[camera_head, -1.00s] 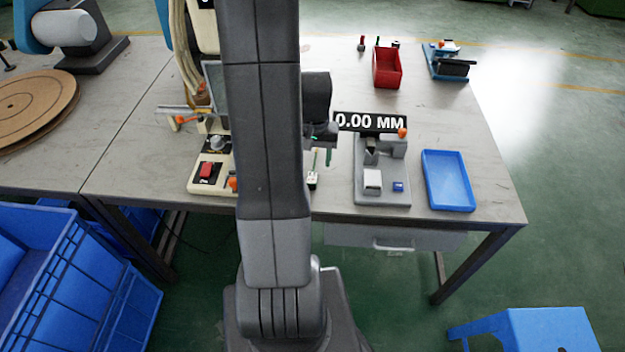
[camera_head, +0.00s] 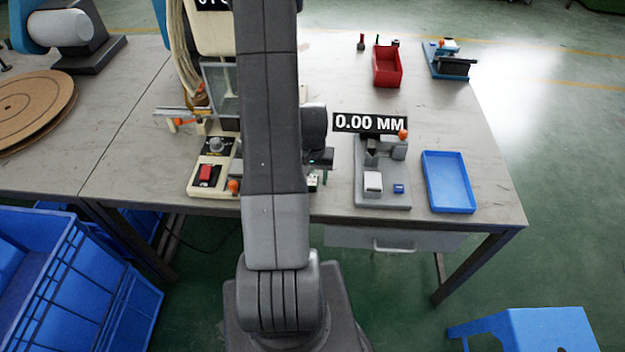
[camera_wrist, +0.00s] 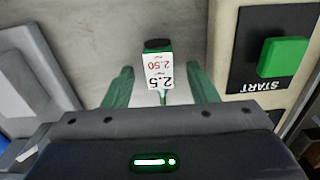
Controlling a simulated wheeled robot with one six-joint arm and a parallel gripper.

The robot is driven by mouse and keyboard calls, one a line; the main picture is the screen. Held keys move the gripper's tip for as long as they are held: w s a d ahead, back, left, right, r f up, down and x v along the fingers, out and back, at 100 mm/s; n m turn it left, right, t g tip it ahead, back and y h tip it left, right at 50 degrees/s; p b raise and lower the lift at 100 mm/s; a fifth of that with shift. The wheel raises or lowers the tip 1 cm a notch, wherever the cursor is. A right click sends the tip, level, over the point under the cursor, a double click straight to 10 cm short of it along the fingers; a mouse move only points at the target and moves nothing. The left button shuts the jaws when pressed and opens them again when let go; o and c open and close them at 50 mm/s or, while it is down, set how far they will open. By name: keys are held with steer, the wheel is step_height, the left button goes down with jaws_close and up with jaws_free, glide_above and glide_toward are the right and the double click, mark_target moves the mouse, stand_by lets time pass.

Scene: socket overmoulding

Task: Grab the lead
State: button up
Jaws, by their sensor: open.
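My gripper (camera_wrist: 158,88) is open in the wrist view, with one green finger on each side of a small labelled piece (camera_wrist: 158,66). This piece has a dark green end, a white label reading 2.5 and 2.50, and a thin tip; I cannot tell whether it is the lead. Gaps show between it and both fingers. In the head view my gripper (camera_head: 318,159) is over the table beside the machine, and the small piece (camera_head: 314,181) shows just in front of it. Pale cables (camera_head: 180,52) hang at the machine's left.
The cream machine (camera_head: 213,178) with a red switch stands left of my gripper; a green START button (camera_wrist: 282,57) is close on the right in the wrist view. A grey gauge fixture (camera_head: 383,198) and blue tray (camera_head: 448,182) stand to the right. A red bin (camera_head: 387,68) is farther back.

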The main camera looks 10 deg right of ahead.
steer(key=shift+f, duration=0.1)
steer(key=c, duration=1.1)
